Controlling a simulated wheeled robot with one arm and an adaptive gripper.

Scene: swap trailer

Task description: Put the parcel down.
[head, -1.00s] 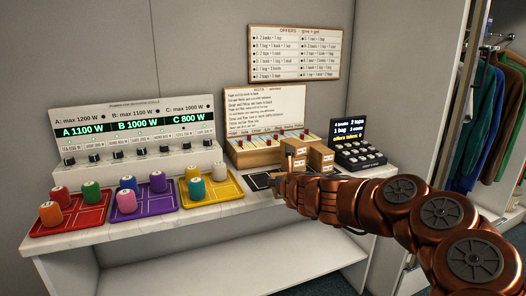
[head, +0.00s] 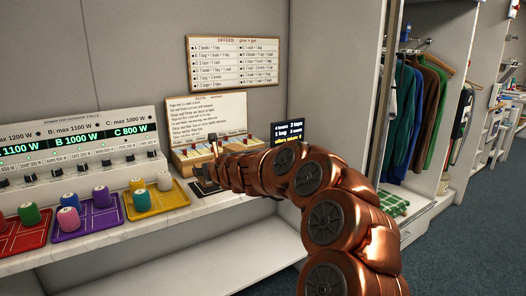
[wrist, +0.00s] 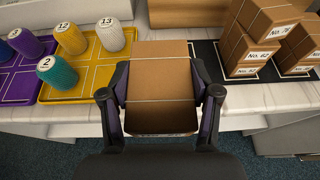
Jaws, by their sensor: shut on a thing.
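The parcel, a brown cardboard box tied with pale string (wrist: 161,80), is between the fingers of my gripper (wrist: 160,100) in the wrist view. My gripper is shut on it, with one finger against each side. The parcel hangs in front of the counter's front edge, between the yellow tray and the black mat; its exact height is unclear. A label low on its near face is mostly hidden. In the head view, my gripper (head: 203,175) is small and dark above the counter, and my copper arm hides much around it.
Several other labelled parcels (wrist: 250,45) stand on the black mat (wrist: 205,62) to the right. The yellow tray (wrist: 92,88) with numbered cylinders is on the left. Bare white counter (head: 115,238) shows along the front. A dark display (head: 287,132) stands behind my arm.

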